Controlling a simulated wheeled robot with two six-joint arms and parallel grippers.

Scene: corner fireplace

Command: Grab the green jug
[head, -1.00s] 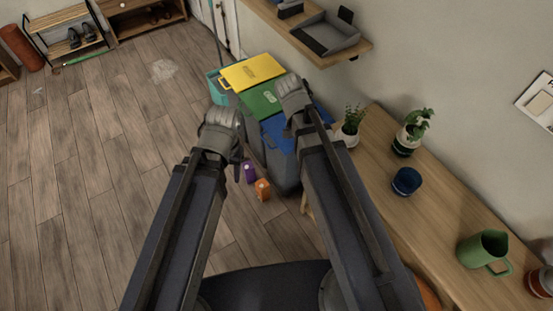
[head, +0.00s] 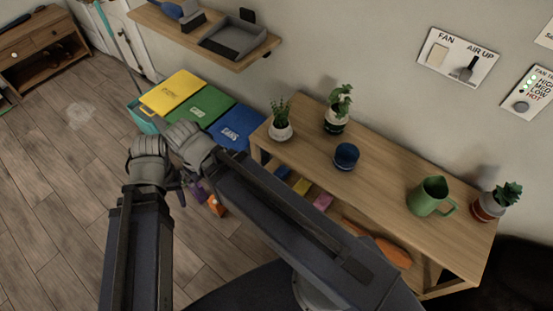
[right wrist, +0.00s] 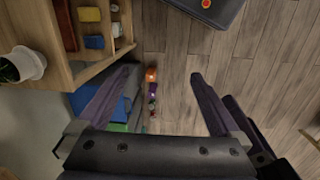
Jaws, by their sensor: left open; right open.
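The green jug (head: 428,197) stands upright on the wooden table, towards its right end, with its handle on the right side. My left gripper (head: 165,190) is open over the floor, left of the table and far from the jug. My right gripper (right wrist: 162,74) is open and empty in the right wrist view, its two fingers spread apart over the floor. In the head view my right arm crosses in front of the table's left part, and its fingers are mostly hidden. The jug is not in the right wrist view.
The wooden table (head: 385,170) also holds a dark blue pot (head: 346,156), two potted plants at the left, and a red-white planter (head: 487,207) close beside the jug. Colored-lid bins (head: 205,104) stand left of the table. A wall shelf (head: 150,20) is above.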

